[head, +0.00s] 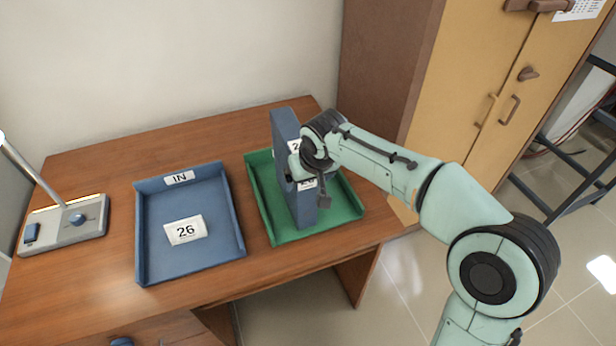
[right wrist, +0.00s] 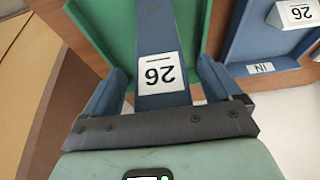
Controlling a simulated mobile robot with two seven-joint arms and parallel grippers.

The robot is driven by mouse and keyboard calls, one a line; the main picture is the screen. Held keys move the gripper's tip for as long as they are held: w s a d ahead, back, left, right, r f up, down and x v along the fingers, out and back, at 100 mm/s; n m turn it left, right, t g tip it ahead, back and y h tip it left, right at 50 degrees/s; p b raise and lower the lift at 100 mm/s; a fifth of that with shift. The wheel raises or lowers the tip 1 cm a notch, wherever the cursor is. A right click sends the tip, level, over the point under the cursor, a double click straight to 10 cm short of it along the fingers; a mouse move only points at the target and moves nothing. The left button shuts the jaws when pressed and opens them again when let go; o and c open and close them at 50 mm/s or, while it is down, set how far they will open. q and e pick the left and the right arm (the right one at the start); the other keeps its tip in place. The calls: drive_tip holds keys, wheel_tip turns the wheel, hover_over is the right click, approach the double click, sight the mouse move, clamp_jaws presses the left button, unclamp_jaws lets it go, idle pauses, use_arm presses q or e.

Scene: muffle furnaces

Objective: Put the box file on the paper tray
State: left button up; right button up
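The blue box file (head: 283,128) stands upright in the green paper tray (head: 344,207), its narrow spine toward my right arm. The spine carries a white "26" label, which also shows on the box file in the right wrist view (right wrist: 160,72). My right gripper (head: 299,172) is at the spine. In the right wrist view its two fingers (right wrist: 162,80) lie on either side of the box file, with narrow gaps beside it, so it looks open around it. The blue tray (head: 239,232), marked "IN", holds a white "26" card (head: 185,230). My left gripper is not in view.
Both trays lie on a brown wooden desk (head: 90,270), the green one near its right end. A lamp base (head: 62,224) stands at the left. A tall cabinet (head: 450,95) rises close behind the desk's right side. The desk between the lamp and blue tray is clear.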

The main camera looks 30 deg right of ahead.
drive_tip(key=p+v, duration=0.2)
drive_tip(key=v, duration=1)
idle(0.5)
